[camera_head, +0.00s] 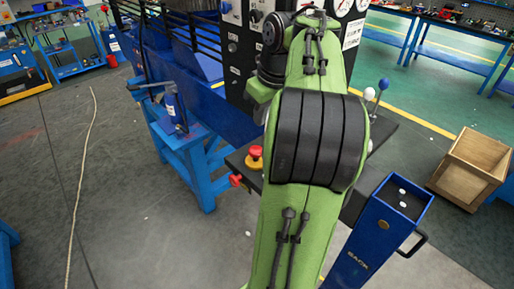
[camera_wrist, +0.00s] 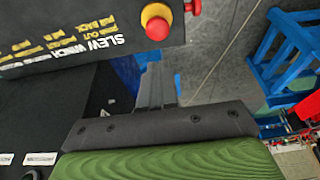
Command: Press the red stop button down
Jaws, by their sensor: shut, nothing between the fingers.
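A red mushroom button on a yellow collar (camera_head: 254,152) stands at the left of the dark control panel in the head view, partly beside my green arm. It also shows near the top of the wrist view (camera_wrist: 157,28), on the panel next to yellow and white lettering. A second red knob (camera_head: 236,180) sticks out from the panel's side edge; in the wrist view it is at the top (camera_wrist: 193,7). My gripper (camera_wrist: 155,72) is shut and empty, below the yellow-collared button in the wrist view and apart from it in the picture. My arm hides the gripper in the head view.
The dark panel (camera_wrist: 60,35) has lettering reading "SLEW WINCH". Levers with white and blue balls (camera_head: 376,92) stand right of my arm. A blue box post (camera_head: 375,235) is at lower right, a wooden crate (camera_head: 472,168) beyond it. The floor at left is open.

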